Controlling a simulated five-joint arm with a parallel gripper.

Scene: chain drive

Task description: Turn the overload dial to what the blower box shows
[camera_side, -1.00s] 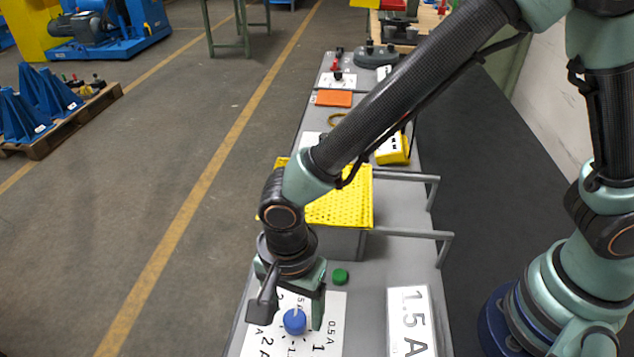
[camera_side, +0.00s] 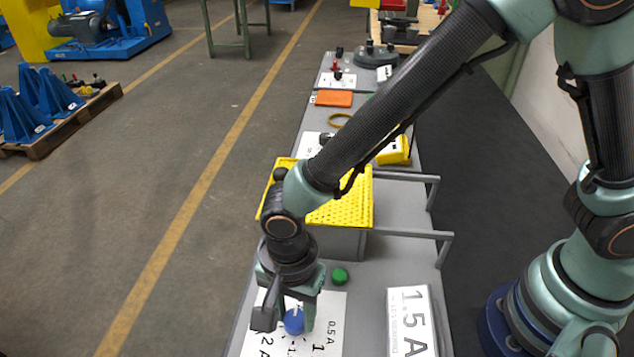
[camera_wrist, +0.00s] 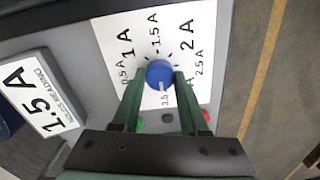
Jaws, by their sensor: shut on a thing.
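The blue overload dial (camera_wrist: 159,72) sits on a white scale plate (camera_wrist: 120,42) marked in amps; it also shows in the side view (camera_side: 294,321). Its pale pointer line faces down in the wrist view, toward the gripper's side and away from the 1.5 A mark. My gripper (camera_wrist: 161,78) has one finger on each side of the dial and is shut on it. In the side view my gripper (camera_side: 287,322) hides part of the dial. The blower box's sign (camera_side: 408,322) reads 1.5 A; it also shows in the wrist view (camera_wrist: 38,90).
A green button (camera_side: 340,275) stands behind the plate. A yellow perforated guard (camera_side: 345,200) lies farther back, with grey handles (camera_side: 410,234) at its right. In the wrist view a red button (camera_wrist: 206,116) is close to the right finger.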

